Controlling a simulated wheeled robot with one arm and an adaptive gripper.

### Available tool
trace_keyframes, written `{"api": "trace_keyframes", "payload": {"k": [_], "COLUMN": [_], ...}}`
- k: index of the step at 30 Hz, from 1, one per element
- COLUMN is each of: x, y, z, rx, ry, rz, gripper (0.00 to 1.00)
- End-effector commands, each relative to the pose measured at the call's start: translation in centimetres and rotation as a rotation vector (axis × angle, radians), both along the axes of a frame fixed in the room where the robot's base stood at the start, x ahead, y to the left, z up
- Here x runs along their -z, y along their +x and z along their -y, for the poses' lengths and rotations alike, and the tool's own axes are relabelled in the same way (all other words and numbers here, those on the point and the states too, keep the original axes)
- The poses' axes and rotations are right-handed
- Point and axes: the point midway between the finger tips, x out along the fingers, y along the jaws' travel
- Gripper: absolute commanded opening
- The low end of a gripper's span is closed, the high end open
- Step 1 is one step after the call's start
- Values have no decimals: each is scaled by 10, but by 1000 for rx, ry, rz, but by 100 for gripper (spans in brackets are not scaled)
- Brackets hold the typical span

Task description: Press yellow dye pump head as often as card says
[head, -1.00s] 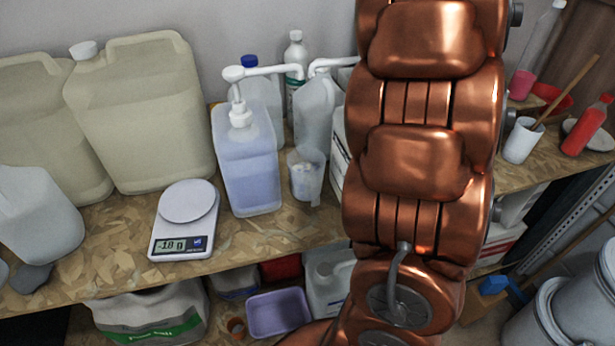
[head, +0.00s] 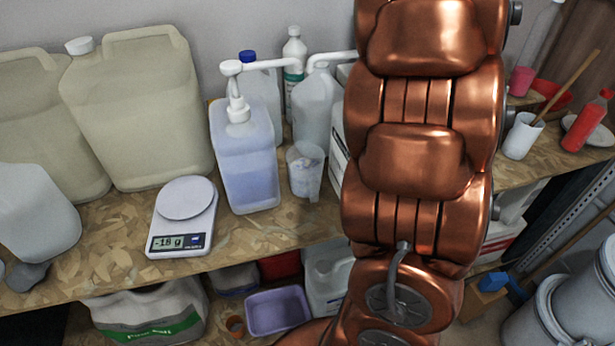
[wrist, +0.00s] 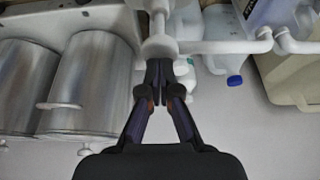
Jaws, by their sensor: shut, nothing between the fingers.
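My gripper (wrist: 157,88) is shut and empty in the wrist view. Its fingertips are at a white pump head (wrist: 158,47); I cannot tell whether they touch it. That pump's spout runs right in the wrist view and also shows in the head view (head: 335,57), left of my arm. My arm hides its head and container in the head view, so I cannot tell the dye's colour. Another white pump (head: 234,72) stands on a container of bluish liquid (head: 248,170). No readable card shows.
A clear cup (head: 305,172) stands beside the bluish container. A scale (head: 184,215) reads -18 g with nothing on it. Large beige canisters (head: 140,110) stand at left. A white cup (head: 522,137) and red bottle (head: 588,122) are at right. Metal drums (wrist: 95,80) show in the wrist view.

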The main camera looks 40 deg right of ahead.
Motion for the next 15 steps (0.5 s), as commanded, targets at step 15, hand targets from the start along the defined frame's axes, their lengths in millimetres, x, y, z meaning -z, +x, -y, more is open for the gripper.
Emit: {"api": "trace_keyframes", "payload": {"k": [15], "x": [28], "y": [0], "z": [0], "rx": [-1], "ry": [2], "rz": [0], "gripper": [0]}}
